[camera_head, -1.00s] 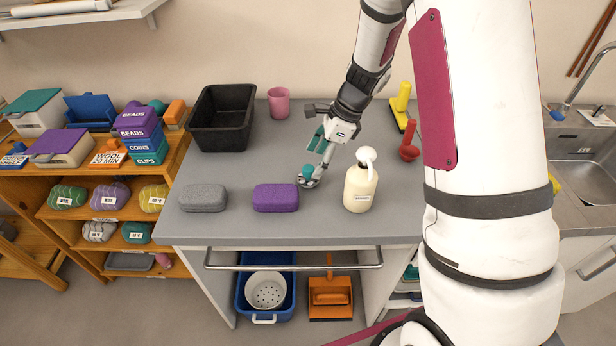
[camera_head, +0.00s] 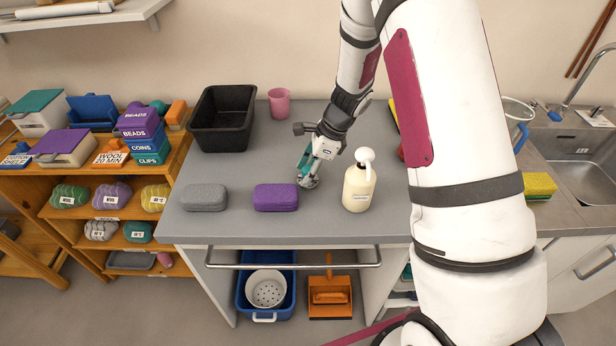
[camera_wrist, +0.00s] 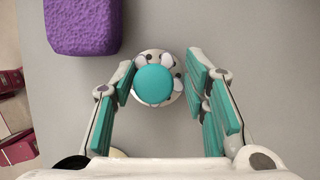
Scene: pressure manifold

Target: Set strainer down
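The strainer (camera_wrist: 172,97) is a small round light-coloured disc with dark holes and a teal knob (camera_wrist: 153,86) on top. In the wrist view it lies between my fingers on the grey worktop. My gripper (camera_wrist: 160,78) is open, with a finger on each side of the knob and a visible gap on the right. In the head view my gripper (camera_head: 309,176) points down at the worktop, between the purple block and the soap bottle. The strainer (camera_head: 308,184) is mostly hidden there by the fingers.
A purple block (camera_head: 276,197) is close on the left, with a grey block (camera_head: 204,198) beyond it. A cream pump bottle (camera_head: 359,188) stands close on the right. A black bin (camera_head: 222,118) and pink cup (camera_head: 279,102) stand behind. The worktop (camera_head: 240,170) is clear between.

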